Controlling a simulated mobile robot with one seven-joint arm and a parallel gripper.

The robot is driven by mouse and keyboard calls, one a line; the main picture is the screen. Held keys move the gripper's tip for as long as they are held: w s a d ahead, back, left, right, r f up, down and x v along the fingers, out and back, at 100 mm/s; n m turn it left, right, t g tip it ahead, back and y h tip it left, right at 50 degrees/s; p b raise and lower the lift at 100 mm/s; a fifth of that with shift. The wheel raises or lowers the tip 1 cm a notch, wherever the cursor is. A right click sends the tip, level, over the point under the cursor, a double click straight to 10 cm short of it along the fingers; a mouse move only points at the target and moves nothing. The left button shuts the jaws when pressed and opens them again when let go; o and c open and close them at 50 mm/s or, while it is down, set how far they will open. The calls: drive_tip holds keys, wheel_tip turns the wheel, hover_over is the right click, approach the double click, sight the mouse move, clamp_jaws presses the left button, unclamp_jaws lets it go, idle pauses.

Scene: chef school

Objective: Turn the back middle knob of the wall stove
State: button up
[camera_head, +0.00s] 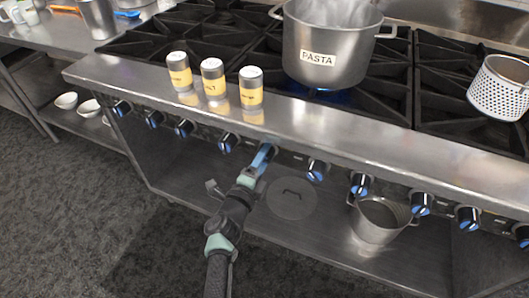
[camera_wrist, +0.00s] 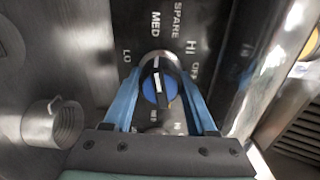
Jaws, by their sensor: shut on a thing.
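The wall stove (camera_head: 400,160) has a row of black-and-blue knobs along its front steel edge. My gripper (camera_head: 264,156) reaches up to this row, below the three shakers, and covers one knob there. In the wrist view, my gripper (camera_wrist: 160,82) has its blue fingers on either side of a round knob (camera_wrist: 157,88) with a black and blue face and a white pointer mark. It is shut on this knob. The panel around it reads LO, MED, SPARE, HI and OFF. The pointer runs roughly upward in that view.
Three yellow-labelled shakers (camera_head: 213,80) stand on the front ledge above my gripper. A steaming PASTA pot (camera_head: 330,45) sits on a lit burner. A perforated colander (camera_head: 497,90) stands at right. A metal pot (camera_head: 378,222) and a round lid (camera_head: 291,203) are on the lower shelf.

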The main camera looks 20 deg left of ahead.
drive_tip(key=n+p, duration=0.1)
drive_tip(key=n, duration=0.4)
drive_tip(key=shift+n+p, duration=0.3)
drive_tip(key=shift+p, duration=0.05)
drive_tip(key=n+p, duration=0.1)
drive_tip(key=n, duration=0.4)
drive_tip(key=shift+r+n, duration=0.1)
drive_tip(key=shift+n, duration=0.2)
drive_tip(key=o, duration=1.4)
drive_tip(key=shift+c, duration=0.2)
